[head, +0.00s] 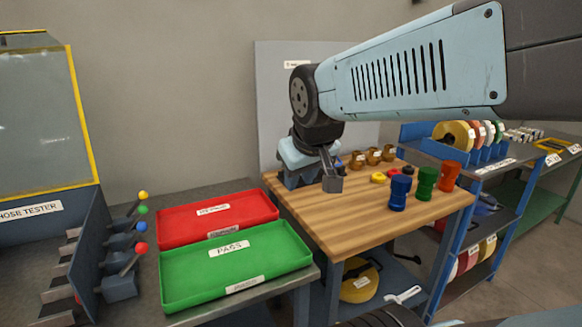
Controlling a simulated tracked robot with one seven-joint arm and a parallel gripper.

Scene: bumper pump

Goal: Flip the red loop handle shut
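I cannot make out a red loop handle for certain. A small red piece (396,170) lies on the wooden table beside a yellow piece (378,178); its shape is too small to tell. A lever with a red ball knob (141,247) stands at the front of the hose tester on the left, with blue, green and yellow knobs behind it. My gripper (332,184) hangs low over the left part of the wooden table, left of the small pieces and apart from them. Its fingertips are too small to show whether they are open or shut, and I see nothing held.
The wooden table (340,222) also bears brass fittings (374,156) and blue (399,192), green (427,183) and red (449,176) cylinders. An empty red tray (215,217) and green PASS tray (235,262) sit on the left bench. The table's front left is clear.

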